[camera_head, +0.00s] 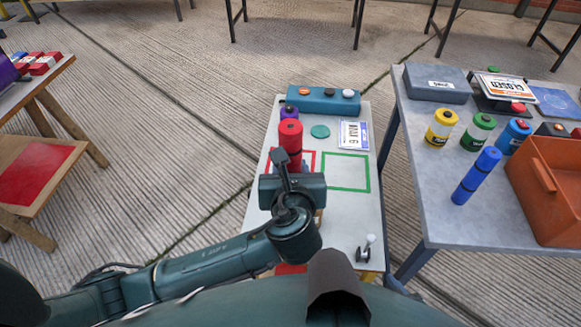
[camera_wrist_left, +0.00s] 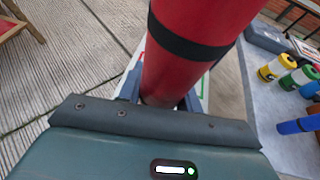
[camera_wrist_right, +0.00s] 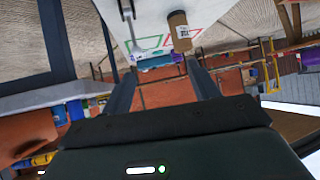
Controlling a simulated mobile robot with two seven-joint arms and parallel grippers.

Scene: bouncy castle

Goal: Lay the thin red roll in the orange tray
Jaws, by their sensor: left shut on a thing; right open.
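A red roll (camera_head: 290,135) with a black band stands upright over the narrow white table (camera_head: 347,216). My left gripper (camera_head: 289,178) is shut on its lower part; the left wrist view shows the red roll (camera_wrist_left: 195,50) rising from between the fingers. I cannot tell whether its base touches the table. The orange tray (camera_head: 552,178), deep and open-topped, stands on the grey table at the right; its inside is mostly out of sight. My right gripper (camera_wrist_right: 160,68) is open and empty in the right wrist view. I cannot pick out its fingers in the head view.
A purple roll (camera_head: 289,110) stands just behind the red one. A blue roll (camera_head: 476,175) and several short canisters stand on the grey table (camera_head: 432,210) left of the tray. A brown roll (camera_wrist_right: 178,20) shows in the right wrist view. A gap separates the two tables.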

